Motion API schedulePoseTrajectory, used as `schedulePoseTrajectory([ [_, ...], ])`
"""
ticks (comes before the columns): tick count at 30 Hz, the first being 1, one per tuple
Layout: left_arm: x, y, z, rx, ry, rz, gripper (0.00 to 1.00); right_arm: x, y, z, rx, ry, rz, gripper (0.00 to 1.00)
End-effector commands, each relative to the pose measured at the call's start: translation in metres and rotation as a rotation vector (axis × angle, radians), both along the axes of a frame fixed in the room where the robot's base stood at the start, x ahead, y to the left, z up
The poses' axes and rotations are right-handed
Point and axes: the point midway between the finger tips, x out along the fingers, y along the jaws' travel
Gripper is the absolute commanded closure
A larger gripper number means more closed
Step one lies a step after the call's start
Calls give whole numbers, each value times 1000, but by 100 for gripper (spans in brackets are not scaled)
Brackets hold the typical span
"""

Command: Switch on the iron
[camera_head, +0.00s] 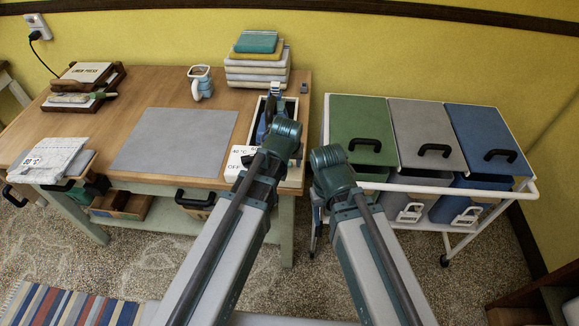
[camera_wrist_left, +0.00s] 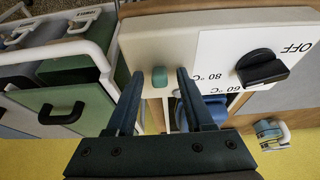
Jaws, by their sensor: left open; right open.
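A pale control box (camera_wrist_left: 165,40) carries a black knob (camera_wrist_left: 262,67) beside the word OFF, temperature marks and a small green button (camera_wrist_left: 160,77). I cannot tell exactly where the knob points. In the head view the white box (camera_head: 238,160) is at the table's right front, partly behind my arm. I take it as the iron's control; no other iron shows clearly. My left gripper (camera_wrist_left: 160,74) is open and empty, with its fingers either side of the green button in the picture; contact is unclear. My right gripper (camera_head: 316,205) is mostly hidden behind its arm, low between table and cart.
A grey mat (camera_head: 175,140) lies on the wooden table (camera_head: 140,88). Folded cloths (camera_head: 258,60) and a mug-like container (camera_head: 201,83) stand behind it. A white cart (camera_head: 532,190) with green, grey and blue lidded bins stands on the right. The mat area is clear.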

Motion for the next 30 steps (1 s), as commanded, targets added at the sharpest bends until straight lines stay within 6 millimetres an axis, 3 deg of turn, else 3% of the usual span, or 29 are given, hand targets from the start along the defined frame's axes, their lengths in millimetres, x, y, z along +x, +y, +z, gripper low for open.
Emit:
schedulePoseTrajectory([
  [7, 0, 0, 0, 0, 0, 0, 49, 0, 0, 0, 0, 0, 0, 36],
  [15, 0, 0, 0, 0, 0, 0, 98, 0, 0, 0, 0, 0, 0, 36],
  [16, 0, 0, 0, 0, 0, 0, 100, 0, 0, 0, 0, 0, 0, 36],
  [30, 5, -1, 2, 0, 59, 1, 100, 0, 0, 7, 0, 0, 0, 36],
])
